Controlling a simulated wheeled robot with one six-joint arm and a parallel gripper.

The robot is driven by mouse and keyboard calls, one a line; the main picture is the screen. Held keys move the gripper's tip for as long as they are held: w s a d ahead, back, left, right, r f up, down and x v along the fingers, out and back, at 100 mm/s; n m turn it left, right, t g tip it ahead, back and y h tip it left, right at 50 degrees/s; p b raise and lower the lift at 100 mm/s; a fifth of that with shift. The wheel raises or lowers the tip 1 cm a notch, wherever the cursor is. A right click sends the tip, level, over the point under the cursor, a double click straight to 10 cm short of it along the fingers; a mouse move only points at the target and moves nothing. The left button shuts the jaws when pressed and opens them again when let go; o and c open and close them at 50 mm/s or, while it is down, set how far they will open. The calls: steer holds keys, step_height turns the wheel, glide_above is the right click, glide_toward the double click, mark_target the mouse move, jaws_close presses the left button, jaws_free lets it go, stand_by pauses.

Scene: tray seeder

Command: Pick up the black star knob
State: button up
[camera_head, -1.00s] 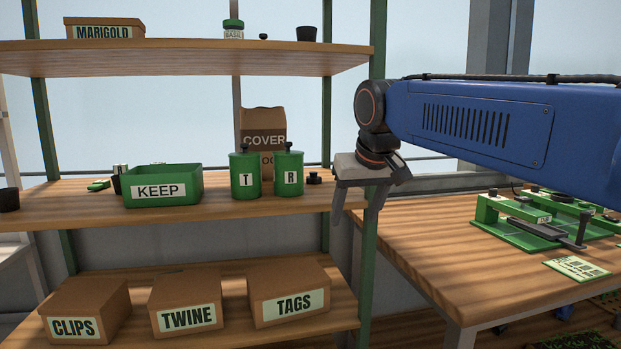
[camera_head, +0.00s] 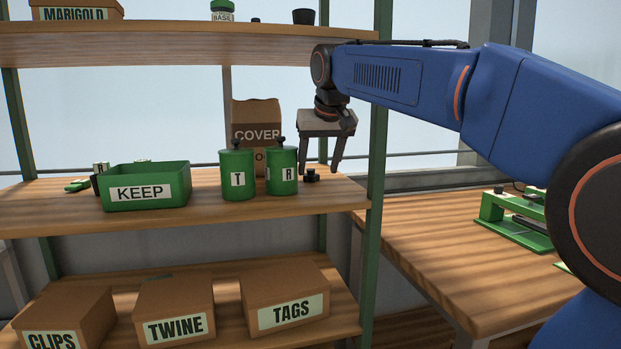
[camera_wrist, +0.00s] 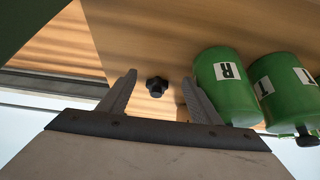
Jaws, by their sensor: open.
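The black star knob (camera_head: 311,175) sits on the middle shelf, just right of the green canister marked R. In the wrist view the knob (camera_wrist: 157,86) shows its star shape and lies between and beyond my two fingertips. My gripper (camera_head: 321,170) is open and empty, pointing down above the knob. Its fingers appear apart from the knob, with the knob in the gap as seen from the wrist. The wrist view shows my gripper (camera_wrist: 158,78) with both fingers spread.
The green R canister (camera_head: 282,172) stands close to the knob, with the T canister (camera_head: 238,188) beside it. A green KEEP bin (camera_head: 150,205) is further left. The COVER bag (camera_head: 256,115) stands behind. A green shelf post (camera_head: 377,130) rises at the right, near my arm.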

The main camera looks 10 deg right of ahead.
mark_target(311, 170)
steer(key=shift+w, duration=1.7)
steer(key=w, duration=0.1)
steer(key=w+f, duration=0.2)
steer(key=shift+w, duration=0.25)
steer(key=shift+w+f, duration=0.2)
steer(key=shift+f, duration=0.15)
steer(key=shift+c, duration=0.2)
steer(key=c, duration=1.1)
